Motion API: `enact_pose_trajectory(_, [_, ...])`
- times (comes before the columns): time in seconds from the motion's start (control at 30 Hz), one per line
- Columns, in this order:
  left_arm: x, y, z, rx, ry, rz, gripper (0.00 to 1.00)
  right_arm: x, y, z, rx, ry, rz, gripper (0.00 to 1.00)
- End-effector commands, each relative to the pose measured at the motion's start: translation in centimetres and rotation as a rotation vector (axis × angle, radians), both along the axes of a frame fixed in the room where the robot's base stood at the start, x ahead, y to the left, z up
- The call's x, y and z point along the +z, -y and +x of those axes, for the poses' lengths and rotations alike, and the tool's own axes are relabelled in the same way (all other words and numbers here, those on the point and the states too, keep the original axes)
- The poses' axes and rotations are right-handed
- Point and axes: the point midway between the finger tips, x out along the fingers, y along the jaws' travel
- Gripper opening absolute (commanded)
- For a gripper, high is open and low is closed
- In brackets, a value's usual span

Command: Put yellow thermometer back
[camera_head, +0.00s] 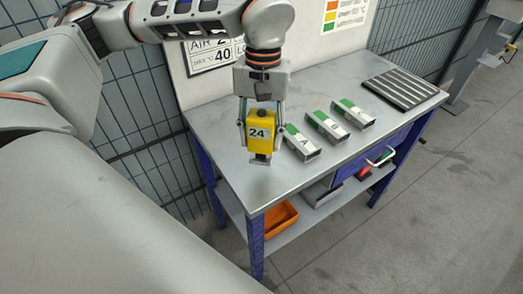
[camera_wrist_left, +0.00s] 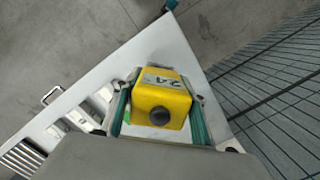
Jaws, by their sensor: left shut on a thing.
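The yellow thermometer (camera_head: 259,135) has a black knob on top, a label reading 24 and a grey metal foot. My left gripper (camera_head: 262,128) is shut on it, with a finger on each side, and holds it upright over the near left part of the table (camera_head: 222,146). I cannot tell whether its foot touches the table top. In the left wrist view the thermometer (camera_wrist_left: 160,100) sits between the green-edged fingers of the left gripper (camera_wrist_left: 160,110), knob towards the camera. My right gripper is not in view.
Several silver and green blocks (camera_head: 301,143) stand in a row right of the thermometer, the nearest close to the gripper. A ribbed rack (camera_head: 404,88) lies at the far right end. A signboard (camera_head: 300,45) rises behind. An orange bin (camera_head: 281,220) is on the lower shelf.

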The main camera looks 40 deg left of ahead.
Motion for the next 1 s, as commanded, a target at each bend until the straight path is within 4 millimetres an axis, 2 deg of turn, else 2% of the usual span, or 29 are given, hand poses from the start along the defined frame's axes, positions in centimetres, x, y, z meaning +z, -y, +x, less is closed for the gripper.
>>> enact_pose_trajectory(0.17, [-0.9,0.0,0.0,0.001,0.000,0.000,0.26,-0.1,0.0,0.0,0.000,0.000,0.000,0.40])
enact_pose_trajectory(0.43, [-4.5,0.0,-0.1,0.000,-0.002,-0.001,0.26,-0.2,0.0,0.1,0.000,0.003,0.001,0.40])
enact_pose_trajectory(0.83, [-5.0,0.0,0.0,0.001,0.001,0.000,0.26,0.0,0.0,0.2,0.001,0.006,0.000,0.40])
enact_pose_trajectory(0.87, [-5.1,0.0,0.0,0.001,0.001,0.000,0.44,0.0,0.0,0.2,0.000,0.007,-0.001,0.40])
enact_pose_trajectory(0.9, [-5.0,0.0,0.0,0.001,0.001,0.000,0.54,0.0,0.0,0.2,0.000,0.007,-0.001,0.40])
enact_pose_trajectory(0.93, [-5.0,0.0,0.0,0.001,0.001,0.000,0.58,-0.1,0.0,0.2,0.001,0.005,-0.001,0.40])
enact_pose_trajectory(1.0, [-5.0,0.0,0.0,0.001,0.001,0.000,0.58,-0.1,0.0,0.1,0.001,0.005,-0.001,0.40])
